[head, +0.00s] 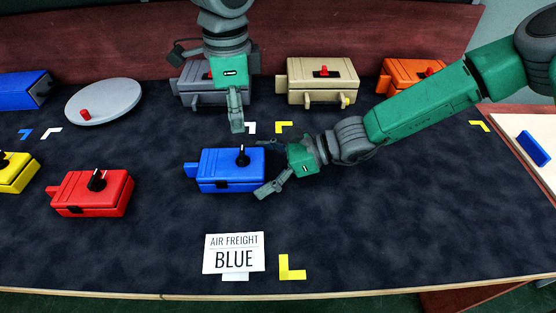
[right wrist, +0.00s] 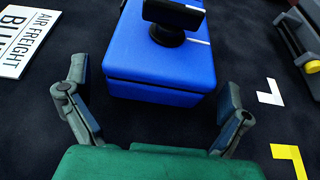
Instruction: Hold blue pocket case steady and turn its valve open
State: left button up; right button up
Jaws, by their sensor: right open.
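The blue pocket case (head: 222,181) lies flat on the dark conveyor near the centre. A black valve handle (head: 243,157) stands on its top; it also shows at the top of the right wrist view (right wrist: 170,22). My right gripper (head: 264,168) comes in from the right and is open at the case's right end. In the right wrist view its fingers (right wrist: 154,98) stand apart on either side of the near end of the case (right wrist: 158,62), with gaps showing. My left gripper (head: 237,118) hangs above and behind the case, pointing down, apart from it. Its jaw opening is unclear.
A grey case (head: 200,95), a tan case (head: 325,85) and an orange case (head: 398,77) stand behind. A red case (head: 92,195) and a round grey plate (head: 105,100) are left. An "AIR FREIGHT BLUE" sign (head: 234,253) stands in front. The front right belt is clear.

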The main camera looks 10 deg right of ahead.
jog(key=shift+w+a+f, duration=0.1)
jog(key=shift+a+f, duration=0.1)
jog(key=shift+a, duration=0.25)
jog(key=c, duration=1.2)
jog(key=shift+o, duration=0.2)
jog(key=c, duration=0.3)
